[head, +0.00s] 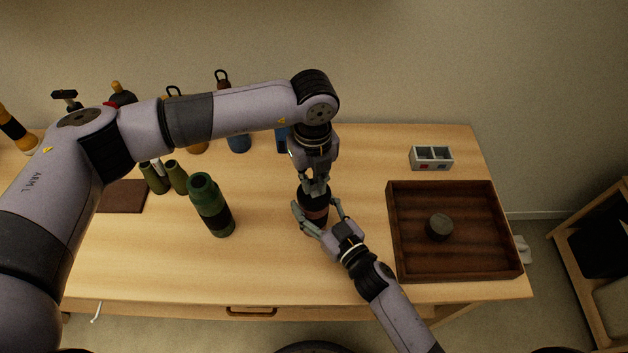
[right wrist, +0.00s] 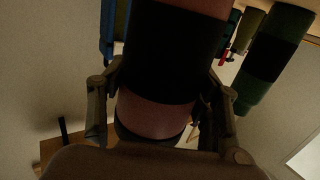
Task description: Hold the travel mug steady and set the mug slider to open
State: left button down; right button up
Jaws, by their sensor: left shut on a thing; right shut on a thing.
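The travel mug (head: 316,210), dark with a reddish-brown band, stands upright near the middle of the table. My right gripper (head: 318,220) is shut around its body from the front right. In the right wrist view the mug (right wrist: 175,55) fills the space between the two fingers (right wrist: 165,110), showing a wide black band between reddish-brown parts. My left gripper (head: 315,188) points down from above and is shut on the mug's top. The mug slider is hidden by the left fingers, so its setting cannot be seen.
A green bottle (head: 211,207) stands left of the mug, with green binoculars (head: 165,178) behind it. A brown tray (head: 455,272) holding a dark round lid (head: 439,227) lies right. A small grey two-compartment box (head: 431,158) is behind it. Several bottles line the back left.

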pick_arm(q)
jog(key=shift+w+a+r, duration=0.1)
jog(key=shift+w+a, duration=0.2)
jog(key=shift+w, duration=0.55)
pick_arm(e)
jog(key=shift+a, duration=0.15)
pick_arm(q)
jog(key=c, duration=1.5)
grip_release()
jog(key=shift+d, duration=0.1)
pick_arm(e)
jog(key=shift+s+a, duration=0.1)
jog(key=shift+s, duration=0.05)
pick_arm(q)
jog(key=shift+w+r, duration=0.1)
pick_arm(e)
jog(key=shift+d+f, duration=0.2)
jog(key=shift+f, duration=0.2)
jog(key=shift+c, duration=0.6)
pick_arm(q)
jog(key=shift+r, duration=5.85)
pick_arm(e)
jog(key=shift+r, duration=0.35)
jog(key=o, duration=1.4)
jog(key=shift+o, duration=0.2)
pick_arm(q)
jog(key=shift+f, duration=0.1)
